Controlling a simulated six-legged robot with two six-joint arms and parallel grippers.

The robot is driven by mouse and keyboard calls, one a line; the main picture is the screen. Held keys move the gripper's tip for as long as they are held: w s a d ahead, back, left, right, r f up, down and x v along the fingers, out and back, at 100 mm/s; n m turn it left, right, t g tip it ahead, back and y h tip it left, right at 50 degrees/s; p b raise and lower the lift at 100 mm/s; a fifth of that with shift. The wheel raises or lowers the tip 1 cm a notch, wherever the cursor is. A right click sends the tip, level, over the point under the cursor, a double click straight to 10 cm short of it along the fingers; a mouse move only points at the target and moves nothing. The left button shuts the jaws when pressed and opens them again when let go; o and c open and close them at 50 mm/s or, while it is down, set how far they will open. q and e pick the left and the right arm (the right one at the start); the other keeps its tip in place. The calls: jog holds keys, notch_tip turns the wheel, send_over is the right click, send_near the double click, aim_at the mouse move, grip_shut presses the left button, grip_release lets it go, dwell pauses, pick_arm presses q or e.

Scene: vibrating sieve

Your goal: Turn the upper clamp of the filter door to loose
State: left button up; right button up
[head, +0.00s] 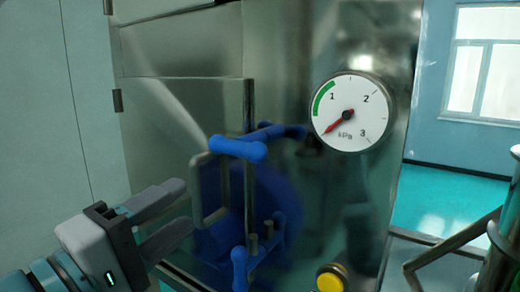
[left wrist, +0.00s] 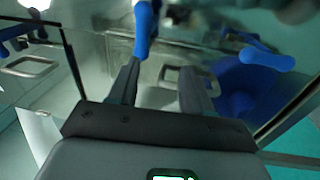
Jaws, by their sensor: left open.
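The filter door (head: 180,115) is a shiny metal panel with a grey handle loop (head: 198,190) on it. The upper clamp (head: 240,149) is a blue bar with rounded ends, at the door's right edge. The lower clamp (head: 240,268) is a similar blue piece below it. My left gripper (head: 182,212) is open and empty at the lower left, left of both clamps and apparently apart from them. In the left wrist view, a blue bar (left wrist: 145,28) shows at the fingertips (left wrist: 158,72); I cannot tell which clamp it is. My right gripper is not in view.
A round pressure gauge (head: 348,112) is on the metal housing right of the upper clamp. A yellow button (head: 330,279) is below it. A metal pipe (head: 450,243) stands at the lower right. Free floor (head: 435,205) shows behind, under a window (head: 487,75).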

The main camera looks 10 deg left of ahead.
aim_at(230, 151)
pick_arm(q)
jog(key=w+r+b, duration=0.1)
jog(key=w, duration=0.1)
jog(key=w+d+r, duration=0.1)
jog(key=w, duration=0.1)
jog(key=w+d+r+b, duration=0.1)
jog(key=w, duration=0.1)
jog(key=shift+d+r+b, duration=0.2)
jog(key=shift+d+b, duration=0.05)
jog(key=shift+b, duration=0.05)
jog(key=x, duration=0.8)
jog(key=shift+w+d+r, duration=0.1)
jog(key=shift+w+r, duration=0.05)
jog(key=shift+r, duration=0.25)
jog(key=shift+r, duration=0.1)
jog(key=c, duration=0.9)
